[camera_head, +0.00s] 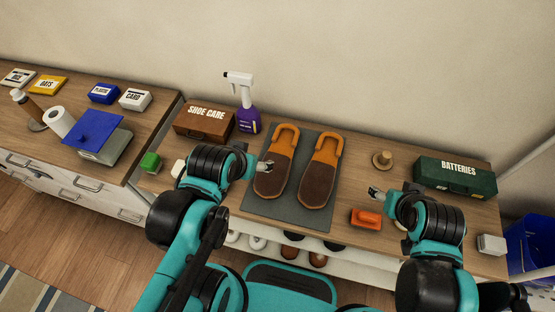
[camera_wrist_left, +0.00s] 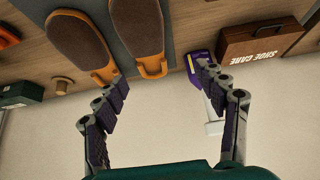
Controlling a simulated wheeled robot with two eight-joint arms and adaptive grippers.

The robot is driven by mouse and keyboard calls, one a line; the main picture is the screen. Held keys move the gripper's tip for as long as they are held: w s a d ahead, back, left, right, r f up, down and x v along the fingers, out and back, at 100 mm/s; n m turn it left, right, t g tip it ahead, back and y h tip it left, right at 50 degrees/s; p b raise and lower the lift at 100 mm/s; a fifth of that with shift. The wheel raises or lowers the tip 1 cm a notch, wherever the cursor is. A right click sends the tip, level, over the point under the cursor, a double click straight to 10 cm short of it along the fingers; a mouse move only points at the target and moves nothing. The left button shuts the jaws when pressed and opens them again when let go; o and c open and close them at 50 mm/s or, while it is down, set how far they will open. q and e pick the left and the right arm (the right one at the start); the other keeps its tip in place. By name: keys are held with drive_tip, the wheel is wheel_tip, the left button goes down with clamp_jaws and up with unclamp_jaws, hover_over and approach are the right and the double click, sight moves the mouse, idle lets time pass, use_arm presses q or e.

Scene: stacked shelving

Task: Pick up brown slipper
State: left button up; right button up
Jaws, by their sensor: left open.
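Two brown slippers with orange trim lie side by side on a dark grey mat (camera_head: 290,212), orange ends toward the wall. My left gripper (camera_head: 265,166) is at the left edge of the left slipper (camera_head: 272,178). In the left wrist view my left gripper (camera_wrist_left: 158,72) is open, its fingers spread with nothing held. The left slipper's orange end (camera_wrist_left: 152,66) shows between the fingertips; whether they touch it I cannot tell. The right slipper (camera_head: 318,183) also shows in the left wrist view (camera_wrist_left: 82,40). My right gripper (camera_head: 376,193) is right of the mat; its jaws are too small to read.
A brown shoe care box (camera_head: 203,121) and a purple-white spray bottle (camera_head: 246,110) stand left of the mat. An orange brush (camera_head: 366,217), a wooden knob (camera_head: 382,160) and a green batteries box (camera_head: 455,176) are on the right. More shoes sit on the shelf below.

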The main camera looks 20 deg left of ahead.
use_arm(q)
drive_tip(key=shift+o, duration=0.5)
drive_tip(key=w+d+f+g, duration=0.1)
drive_tip(key=w+d+g, duration=0.1)
drive_tip(key=w, duration=0.6)
drive_tip(key=shift+w+g+p, duration=0.25)
drive_tip(key=shift+g+p, duration=0.05)
drive_tip(key=shift+g, duration=0.5)
drive_tip(key=g, duration=0.3)
hover_over(279, 155)
drive_tip(key=w, duration=0.2)
drive_tip(key=shift+m, duration=0.3)
wheel_tip(279, 155, down, 7)
drive_tip(key=shift+w+f, duration=0.2)
drive_tip(key=shift+f, duration=0.6)
drive_tip(key=f+b, duration=0.1)
drive_tip(key=f, duration=0.1)
drive_tip(key=f+b, duration=0.1)
drive_tip(key=f, duration=0.2)
drive_tip(key=f+b, duration=0.1)
drive_tip(key=f, duration=0.1)
drive_tip(key=shift+s+a+f, duration=0.15)
drive_tip(key=shift+s+a, duration=0.05)
drive_tip(key=shift+s, duration=0.15)
drive_tip(key=shift+c, duration=0.3)
drive_tip(key=c, duration=1.3)
